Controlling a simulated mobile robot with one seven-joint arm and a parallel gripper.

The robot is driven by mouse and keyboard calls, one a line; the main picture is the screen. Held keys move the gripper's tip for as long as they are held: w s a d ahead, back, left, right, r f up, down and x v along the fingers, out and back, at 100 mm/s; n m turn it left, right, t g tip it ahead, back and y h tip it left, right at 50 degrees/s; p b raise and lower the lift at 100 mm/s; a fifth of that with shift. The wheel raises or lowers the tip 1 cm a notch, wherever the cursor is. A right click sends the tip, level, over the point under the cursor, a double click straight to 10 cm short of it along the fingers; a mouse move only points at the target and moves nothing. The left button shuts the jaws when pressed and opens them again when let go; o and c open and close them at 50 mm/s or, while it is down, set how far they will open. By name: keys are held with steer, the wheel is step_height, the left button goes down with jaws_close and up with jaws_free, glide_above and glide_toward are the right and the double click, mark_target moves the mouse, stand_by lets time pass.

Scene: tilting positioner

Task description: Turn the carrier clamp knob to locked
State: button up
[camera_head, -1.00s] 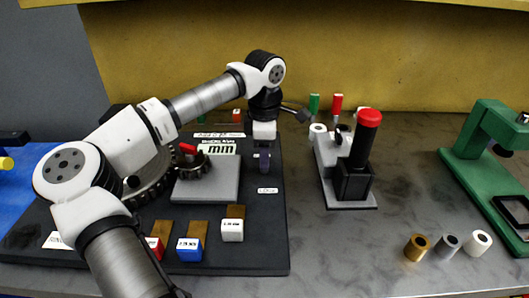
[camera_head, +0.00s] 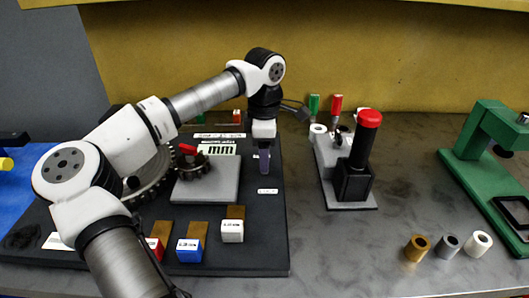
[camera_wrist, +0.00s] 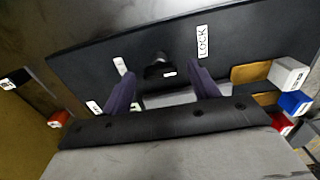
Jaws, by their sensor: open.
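The carrier clamp knob (camera_wrist: 158,66) appears as a small black knob with a white mark on the dark base plate in the wrist view. My gripper (camera_wrist: 160,88) is open, with its two dark fingers apart on either side of the knob's position and nothing held. I cannot tell how far the fingertips are from it. The LOCK label (camera_wrist: 202,41) lies to the right of the knob. In the head view my gripper (camera_head: 264,161) points down over the right part of the plate, and the knob is hidden there.
The dark base plate (camera_head: 262,240) carries a grey block (camera_head: 222,182), a gear with a red handle (camera_head: 187,149), and white (camera_head: 232,232) and blue (camera_head: 189,250) blocks. A green frame (camera_head: 470,150) is farther right.

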step_height(320, 180, up, 13)
steer(key=shift+r+b, duration=0.15)
steer(key=shift+b, duration=0.3)
